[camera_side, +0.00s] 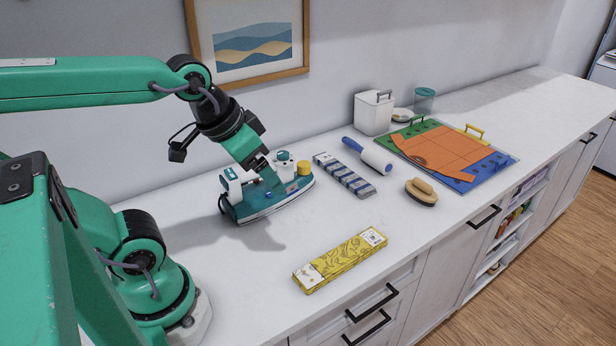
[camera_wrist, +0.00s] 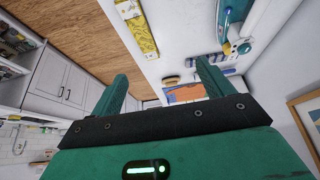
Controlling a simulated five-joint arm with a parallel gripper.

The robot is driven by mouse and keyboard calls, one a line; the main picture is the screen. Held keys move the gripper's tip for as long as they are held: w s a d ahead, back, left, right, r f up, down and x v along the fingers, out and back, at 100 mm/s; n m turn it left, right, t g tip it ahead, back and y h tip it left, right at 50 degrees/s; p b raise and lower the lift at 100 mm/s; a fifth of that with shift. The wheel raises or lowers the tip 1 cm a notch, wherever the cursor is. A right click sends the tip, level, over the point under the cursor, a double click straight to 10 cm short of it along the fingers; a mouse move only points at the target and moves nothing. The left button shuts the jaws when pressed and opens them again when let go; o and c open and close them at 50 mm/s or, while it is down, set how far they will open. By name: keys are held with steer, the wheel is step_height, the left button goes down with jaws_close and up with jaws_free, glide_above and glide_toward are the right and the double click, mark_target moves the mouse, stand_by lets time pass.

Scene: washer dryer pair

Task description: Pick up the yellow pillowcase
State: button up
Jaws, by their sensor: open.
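The yellow pillowcase (camera_side: 345,258) lies folded flat on the white counter near its front edge, with a patterned face and white bands. It also shows at the top of the wrist view (camera_wrist: 143,38), beyond my fingers. My gripper (camera_side: 268,172) hangs above the counter at the back left, over or just behind the teal and white iron, apart from the pillowcase. In the wrist view my gripper (camera_wrist: 160,68) has its two green fingers spread wide with nothing between them.
The teal iron (camera_side: 285,200) stands close under my gripper. A striped grey-blue folded cloth (camera_side: 345,178), a lint roller (camera_side: 370,155), a brush (camera_side: 421,192) and a colored board with orange cloth (camera_side: 440,147) lie to the right. The counter around the pillowcase is clear.

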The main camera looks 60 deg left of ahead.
steer(key=w+d+f+g, duration=0.3)
steer(key=w+f, duration=0.3)
steer(key=w, duration=0.3)
steer(key=g, duration=0.2)
glide_above(343, 256)
steer(key=shift+n, duration=0.3)
step_height(343, 256, down, 11)
steer(key=shift+w+r, duration=0.1)
steer(key=shift+r, duration=0.1)
steer(key=shift+f, duration=3.9)
steer(key=c, duration=1.1)
